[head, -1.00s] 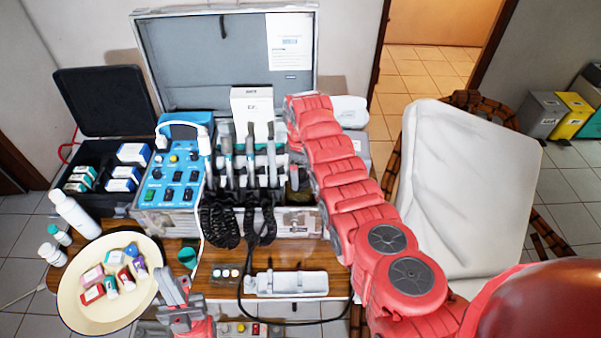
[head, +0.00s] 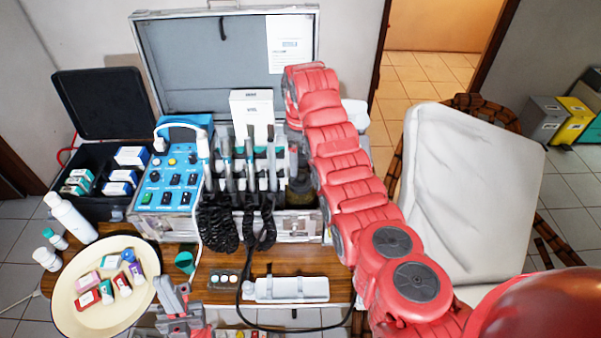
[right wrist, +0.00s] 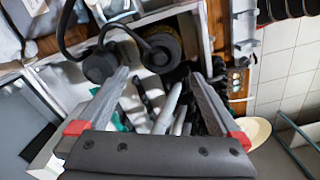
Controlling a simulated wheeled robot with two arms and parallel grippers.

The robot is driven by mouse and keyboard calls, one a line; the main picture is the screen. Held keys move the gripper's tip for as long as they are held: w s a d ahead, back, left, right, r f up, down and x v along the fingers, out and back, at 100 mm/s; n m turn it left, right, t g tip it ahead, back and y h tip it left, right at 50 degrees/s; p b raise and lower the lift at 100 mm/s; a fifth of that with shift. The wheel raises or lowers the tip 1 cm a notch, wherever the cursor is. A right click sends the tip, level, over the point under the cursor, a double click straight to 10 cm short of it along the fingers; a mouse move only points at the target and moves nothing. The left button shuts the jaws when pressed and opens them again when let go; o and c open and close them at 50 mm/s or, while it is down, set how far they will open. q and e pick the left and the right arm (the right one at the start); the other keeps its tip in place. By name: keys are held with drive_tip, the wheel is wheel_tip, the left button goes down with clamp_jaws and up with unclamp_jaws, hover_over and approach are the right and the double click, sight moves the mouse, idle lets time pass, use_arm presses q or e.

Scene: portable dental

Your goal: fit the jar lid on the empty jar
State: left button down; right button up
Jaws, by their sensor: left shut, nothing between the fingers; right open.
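A dark brownish jar-like vessel (head: 299,190) stands in the right end of the open case, partly hidden by my right arm. I cannot tell whether it is the empty jar. In the right wrist view a dark round piece (right wrist: 160,52) lies beyond the fingertips, inside the case corner. I cannot make out the jar lid for certain. My right gripper (right wrist: 158,75) is open, its fingers pointing into the case with nothing gripped. In the head view it is hidden by its own arm. My left gripper (head: 178,308) is shut and empty at the table's front edge.
The case (head: 280,225) holds upright handpieces, with coiled black hoses hanging in front. A blue control panel (head: 172,180) is left of them. A cream plate (head: 75,318) with several small bottles and boxes stands front left. A white tray (head: 292,289) lies at the front.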

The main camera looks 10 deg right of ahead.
wheel_tip(320, 180, up, 10)
drive_tip(key=p, duration=0.2)
drive_tip(key=shift+s+f, duration=0.1)
drive_tip(key=shift+f, duration=0.1)
idle(0.3)
